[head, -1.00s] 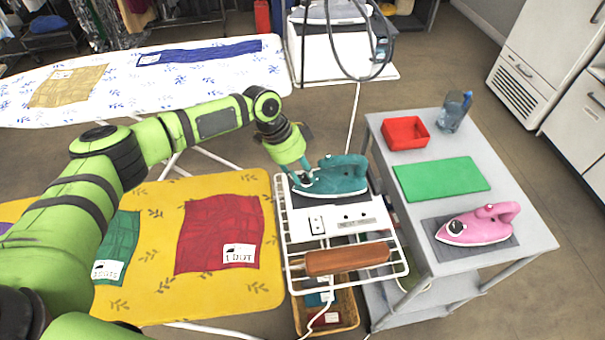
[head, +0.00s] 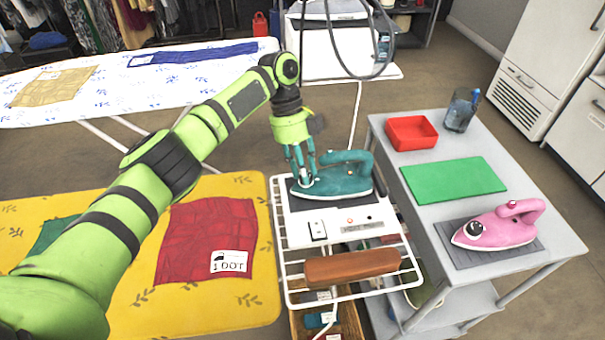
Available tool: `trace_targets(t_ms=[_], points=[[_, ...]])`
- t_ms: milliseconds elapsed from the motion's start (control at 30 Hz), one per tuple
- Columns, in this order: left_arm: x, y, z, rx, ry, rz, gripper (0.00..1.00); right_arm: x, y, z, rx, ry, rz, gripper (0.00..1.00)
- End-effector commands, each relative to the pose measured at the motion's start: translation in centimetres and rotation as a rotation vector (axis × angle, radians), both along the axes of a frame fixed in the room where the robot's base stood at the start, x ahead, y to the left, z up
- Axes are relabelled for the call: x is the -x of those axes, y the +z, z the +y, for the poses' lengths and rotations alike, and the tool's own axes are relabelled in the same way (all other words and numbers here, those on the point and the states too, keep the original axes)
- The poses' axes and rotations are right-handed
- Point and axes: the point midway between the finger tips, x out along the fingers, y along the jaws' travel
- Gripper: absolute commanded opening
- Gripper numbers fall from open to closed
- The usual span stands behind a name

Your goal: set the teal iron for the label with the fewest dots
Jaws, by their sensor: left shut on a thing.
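The teal iron (head: 345,178) rests on a white stand on the wire rack at the end of the yellow ironing board (head: 215,315). My left gripper (head: 306,183) is shut at the front of the iron, on its dial; the fingers hide most of the dial, so its setting cannot be read. A red cloth (head: 195,235) on the yellow board has a white label (head: 230,262) reading "1 DOT". A green cloth (head: 55,232) lies left of it, mostly behind my arm, its label hidden. My right gripper is not in view.
A pink iron (head: 500,228) on a dark mat, a green mat (head: 452,181), a red tray (head: 411,134) and a jug (head: 460,112) stand on the grey trolley at right. A wooden block (head: 352,266) lies on the rack's front. A second board (head: 210,80) stands behind.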

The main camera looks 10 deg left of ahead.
Motion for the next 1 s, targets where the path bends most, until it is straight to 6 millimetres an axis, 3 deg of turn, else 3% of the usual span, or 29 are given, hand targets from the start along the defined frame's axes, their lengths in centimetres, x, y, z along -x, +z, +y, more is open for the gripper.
trace_targets(t_ms=[300, 800, 833, 867, 1000], points=[[-0.1, 0.02, -0.15, 0.002, -0.104, -0.002, 0.0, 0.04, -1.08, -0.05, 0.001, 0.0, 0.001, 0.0], [-0.13, 0.1, -0.1, 0.001, -0.117, -0.003, 0.0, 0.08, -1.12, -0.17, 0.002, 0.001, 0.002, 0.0], [-0.13, 0.11, -0.1, 0.001, -0.117, -0.003, 0.43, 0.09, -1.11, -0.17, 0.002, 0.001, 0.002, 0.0], [-0.13, 0.1, -0.1, 0.001, -0.117, -0.003, 0.53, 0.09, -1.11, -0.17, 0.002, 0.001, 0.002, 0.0], [-0.11, 0.08, -0.08, 0.001, -0.116, -0.002, 0.53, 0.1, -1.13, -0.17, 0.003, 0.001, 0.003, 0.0]])
